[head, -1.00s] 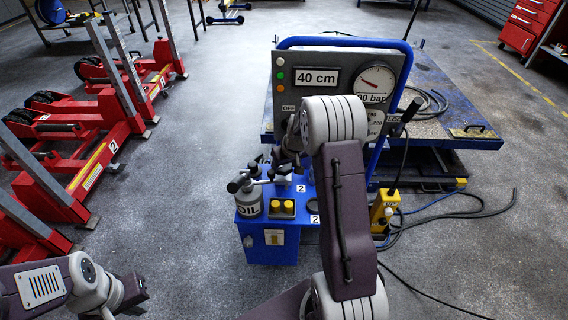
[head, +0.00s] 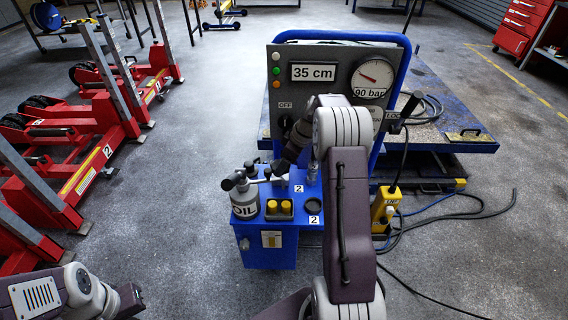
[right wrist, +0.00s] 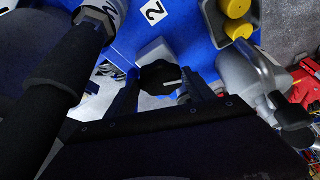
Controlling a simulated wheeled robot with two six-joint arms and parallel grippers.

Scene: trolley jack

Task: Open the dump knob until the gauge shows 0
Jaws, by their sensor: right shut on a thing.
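The grey panel carries a round gauge (head: 372,78) with a red needle pointing up and left, and a plate under it reads 90 bar. A height display (head: 313,73) beside it reads 35 cm. In the right wrist view the black dump knob (right wrist: 160,76) with a white mark sits between the fingers of my right gripper (right wrist: 162,92), which is shut on it. In the head view my right gripper (head: 280,170) reaches down to the blue cabinet top and hides the knob. My left gripper (head: 131,300) is at the lower left, away from the panel; its jaws are unclear.
The floor between is clear.

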